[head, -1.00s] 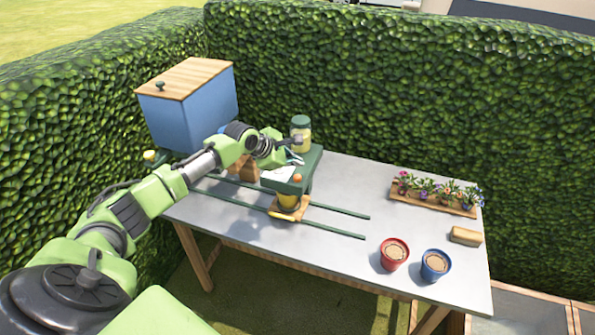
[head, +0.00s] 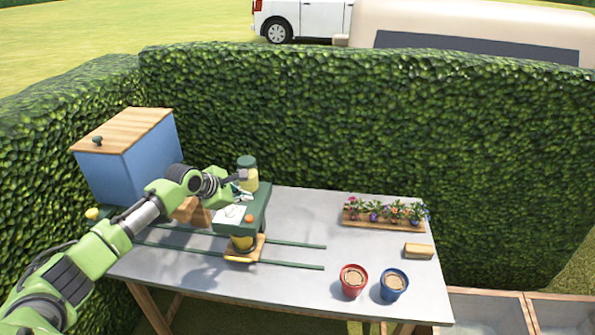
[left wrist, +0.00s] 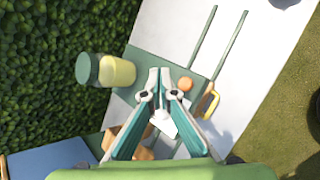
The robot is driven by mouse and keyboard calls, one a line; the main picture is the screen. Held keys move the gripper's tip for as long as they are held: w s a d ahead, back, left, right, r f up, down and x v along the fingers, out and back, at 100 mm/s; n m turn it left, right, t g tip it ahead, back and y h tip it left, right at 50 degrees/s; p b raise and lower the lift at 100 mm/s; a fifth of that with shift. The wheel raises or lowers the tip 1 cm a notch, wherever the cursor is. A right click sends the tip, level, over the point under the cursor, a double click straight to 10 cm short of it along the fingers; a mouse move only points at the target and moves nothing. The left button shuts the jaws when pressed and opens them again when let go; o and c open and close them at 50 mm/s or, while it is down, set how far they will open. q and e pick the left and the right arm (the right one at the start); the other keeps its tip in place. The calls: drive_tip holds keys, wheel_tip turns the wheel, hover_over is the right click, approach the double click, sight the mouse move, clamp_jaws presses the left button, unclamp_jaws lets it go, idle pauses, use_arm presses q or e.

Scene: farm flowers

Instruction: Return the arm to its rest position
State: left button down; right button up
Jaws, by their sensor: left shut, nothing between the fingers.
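My left arm reaches in from the left in the head view, bent over the table. Its gripper (head: 243,194) is above the green stand (head: 257,205), just in front of a jar with a green lid (head: 247,174). In the left wrist view the fingers (left wrist: 160,75) meet at their tips with nothing between them. The jar (left wrist: 117,71) is left of the tips and an orange knob (left wrist: 184,84) is just right of them. My right gripper is in neither view.
A blue box with a wooden lid (head: 128,160) stands at the table's back left, near my forearm. Green rails (head: 290,244) cross the grey table (head: 310,282). Red (head: 354,280) and blue pots (head: 394,284), a flower tray (head: 375,226) and a sponge-like block (head: 418,251) are on the right.

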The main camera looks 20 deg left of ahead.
use_arm(q)
drive_tip(key=s+d+f+m+g+h, duration=0.1)
drive_tip(key=s+d+f+m+g, duration=0.1)
drive_tip(key=s+d+f+m, duration=0.7)
drive_tip(key=s+d+f+m+g, duration=0.2)
drive_tip(key=s+d+f+m, duration=0.35)
drive_tip(key=s+d, duration=0.65)
drive_tip(key=s+d+r+m+g+y, duration=0.1)
drive_tip(key=s+r+m+g+y, duration=0.2)
drive_tip(key=s+m, duration=1.35)
drive_tip(key=s+f+n+b, duration=0.2)
drive_tip(key=s+f+b, duration=0.15)
drive_tip(key=f, duration=1.35)
drive_tip(key=s+f+n+b, duration=0.2)
drive_tip(key=f+b, duration=0.3)
drive_tip(key=f, duration=1.2)
drive_tip(key=s+a+f+b, duration=0.1)
drive_tip(key=s+f+b, duration=0.2)
drive_tip(key=s+f, duration=0.5)
drive_tip(key=s+a+f+g+b, duration=0.1)
drive_tip(key=s+f+b, duration=0.2)
drive_tip(key=s+f, duration=0.6)
wheel_tip(320, 180, down, 6)
drive_tip(key=shift+a+r, duration=0.2)
drive_tip(key=shift+a, duration=0.1)
